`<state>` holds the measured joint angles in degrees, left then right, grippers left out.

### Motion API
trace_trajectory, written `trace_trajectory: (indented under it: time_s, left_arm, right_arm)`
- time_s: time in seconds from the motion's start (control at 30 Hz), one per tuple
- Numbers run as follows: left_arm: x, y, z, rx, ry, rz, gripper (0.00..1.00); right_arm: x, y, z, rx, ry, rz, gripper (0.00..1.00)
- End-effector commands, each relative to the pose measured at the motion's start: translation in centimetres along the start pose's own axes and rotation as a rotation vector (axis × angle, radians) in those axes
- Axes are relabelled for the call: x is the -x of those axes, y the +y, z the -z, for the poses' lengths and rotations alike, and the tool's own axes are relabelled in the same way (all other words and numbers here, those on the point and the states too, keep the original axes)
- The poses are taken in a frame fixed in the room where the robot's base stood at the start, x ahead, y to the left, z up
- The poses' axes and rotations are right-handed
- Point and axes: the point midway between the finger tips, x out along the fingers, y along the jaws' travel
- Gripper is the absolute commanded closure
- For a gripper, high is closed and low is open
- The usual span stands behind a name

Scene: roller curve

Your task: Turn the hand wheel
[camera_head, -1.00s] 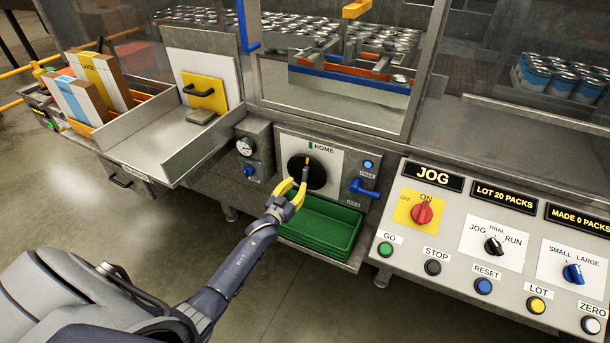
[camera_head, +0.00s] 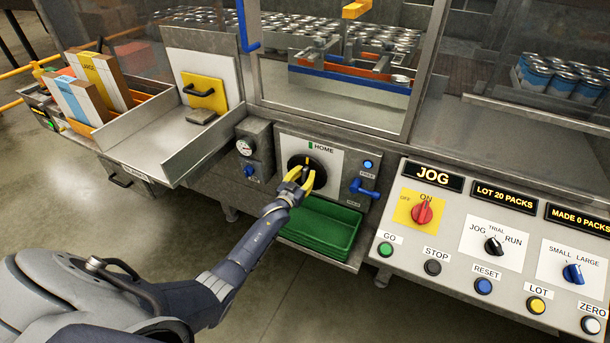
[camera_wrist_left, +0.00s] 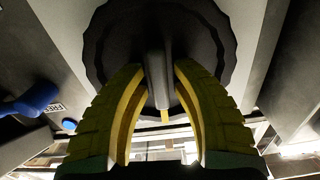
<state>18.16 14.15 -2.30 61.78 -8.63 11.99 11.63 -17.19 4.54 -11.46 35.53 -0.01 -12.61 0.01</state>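The hand wheel (camera_head: 302,162) is a dark disc with a raised grip bar, on a white panel marked HOME. It fills the upper middle of the left wrist view (camera_wrist_left: 105,48), with its scalloped rim showing. My left gripper (camera_head: 305,176) is at the wheel. In the left wrist view its two yellow fingers (camera_wrist_left: 160,78) lie on either side of the grip bar, with their tips close against it. They look shut on the bar, though contact is hard to see. The bar stands about upright in the wrist view. My right gripper is not in view.
A blue lever (camera_head: 363,188) and a blue lit button (camera_head: 368,164) are right of the wheel. A green tray (camera_head: 322,226) sits below it. A gauge (camera_head: 245,147) is to its left. The control panel (camera_head: 400,262) projects at the right.

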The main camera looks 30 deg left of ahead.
Motion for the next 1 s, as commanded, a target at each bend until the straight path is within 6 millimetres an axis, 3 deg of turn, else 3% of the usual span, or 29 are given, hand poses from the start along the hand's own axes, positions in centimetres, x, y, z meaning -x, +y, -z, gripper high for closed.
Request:
trace_trajectory:
  time_s: [0.07,0.33,1.0]
  left_arm:
    - [0.01,0.0,0.0,0.0,0.0,0.0,0.71]
    - [0.03,0.0,0.0,0.0,0.0,0.0,1.0]
    - [-0.01,-0.08,0.03,0.089,0.0,0.0,1.0]
  right_arm:
    - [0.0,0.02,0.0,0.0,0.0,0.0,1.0]
    - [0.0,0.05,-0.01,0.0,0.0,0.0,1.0]
    - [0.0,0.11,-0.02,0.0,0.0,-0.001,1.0]
